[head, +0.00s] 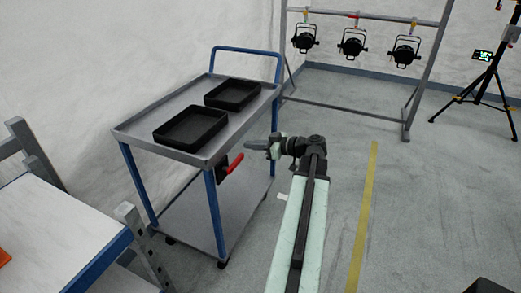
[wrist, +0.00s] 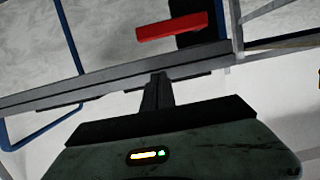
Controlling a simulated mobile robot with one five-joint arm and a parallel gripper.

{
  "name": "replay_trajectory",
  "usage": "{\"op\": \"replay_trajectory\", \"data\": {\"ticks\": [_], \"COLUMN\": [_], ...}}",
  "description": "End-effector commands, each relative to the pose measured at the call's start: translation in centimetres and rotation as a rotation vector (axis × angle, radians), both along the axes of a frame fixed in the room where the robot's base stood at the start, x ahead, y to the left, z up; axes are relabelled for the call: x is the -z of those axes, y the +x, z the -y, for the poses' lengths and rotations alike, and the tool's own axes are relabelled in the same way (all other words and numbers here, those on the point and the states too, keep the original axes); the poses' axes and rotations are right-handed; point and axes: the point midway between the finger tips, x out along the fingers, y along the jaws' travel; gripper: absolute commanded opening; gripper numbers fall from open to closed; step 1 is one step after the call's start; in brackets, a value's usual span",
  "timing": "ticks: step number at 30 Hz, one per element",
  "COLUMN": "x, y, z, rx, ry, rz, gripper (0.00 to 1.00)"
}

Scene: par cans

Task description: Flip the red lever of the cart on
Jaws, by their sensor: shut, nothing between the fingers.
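The cart (head: 190,157) stands left of centre in the head view, with a grey top and blue legs. Its red lever (head: 235,163) sticks out from a dark mount below the top's edge, slanting up to the right. In the wrist view the red lever (wrist: 172,27) lies nearly level across a black mount near the top. My gripper (head: 250,145) is shut and empty, pointing left toward the cart, a little above and right of the lever in the head view. In the wrist view the closed fingers (wrist: 157,82) appear below the lever, apart from it in the picture.
Two black trays (head: 191,141) (head: 232,106) sit on the cart top. A bench with a white top (head: 50,225) is at the lower left. A stand with several lamps (head: 352,44) and a tripod (head: 492,80) are at the back.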

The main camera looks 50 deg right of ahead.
Motion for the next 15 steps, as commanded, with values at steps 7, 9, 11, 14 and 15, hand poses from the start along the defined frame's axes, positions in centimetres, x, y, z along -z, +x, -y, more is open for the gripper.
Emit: {"op": "replay_trajectory", "data": {"ticks": [7, 9, 11, 14, 15], "x": [3.4, 4.2, 4.6, 4.9, 4.9], "y": [3.1, 3.0, 3.0, 3.0, 3.0], "z": [-0.8, -0.8, -0.8, -0.8, -0.8], "rx": [0.001, 0.000, 0.000, 0.000, 0.000], "ry": [0.000, 0.000, 0.000, 0.000, 0.000], "rz": [0.000, 0.000, 0.000, 0.000, 0.000], "gripper": [0.00, 0.00, 0.00, 0.00, 0.00]}}
